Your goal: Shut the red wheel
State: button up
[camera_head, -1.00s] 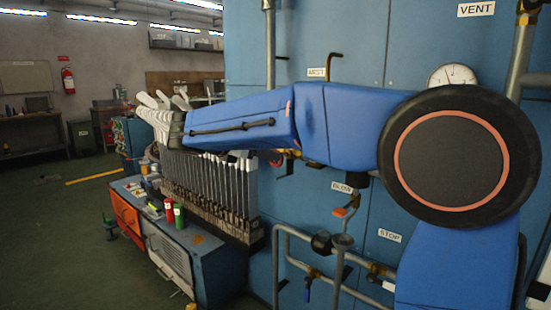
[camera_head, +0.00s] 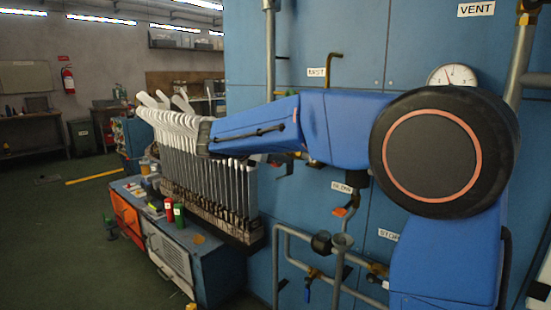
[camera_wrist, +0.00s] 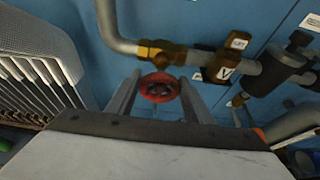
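The red wheel (camera_wrist: 160,87) is a small round handwheel in the wrist view, below a brass fitting (camera_wrist: 158,52) on a grey pipe. My gripper (camera_wrist: 158,96) is open. Its two grey fingers stand left and right of the wheel in this view, with gaps on both sides. I cannot tell how far the wheel lies beyond the fingertips. In the head view, my blue arm reaches left across the blue cabinet, and I cannot make out the fingers or the red wheel there.
A row of sock boards (camera_head: 215,180) stands left of the cabinet (camera_head: 340,45); it also shows in the wrist view (camera_wrist: 45,75). A second brass valve and a dark pipe fitting (camera_wrist: 276,70) are to the right. A gauge (camera_head: 452,75) sits on the cabinet.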

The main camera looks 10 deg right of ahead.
jog(key=c, duration=0.3)
jog(key=shift+s+m+t+y, duration=0.1)
jog(key=shift+m+t+y, duration=0.4)
jog(key=shift+m, duration=0.5)
jog(key=shift+d+f+m+t+y, duration=0.1)
jog(key=shift+m+t+y, duration=0.3)
jog(key=shift+m+t, duration=0.9)
jog(key=shift+m, duration=0.4)
jog(key=o, duration=1)
jog(key=shift+s, duration=0.1)
jog(key=shift+o, duration=0.2)
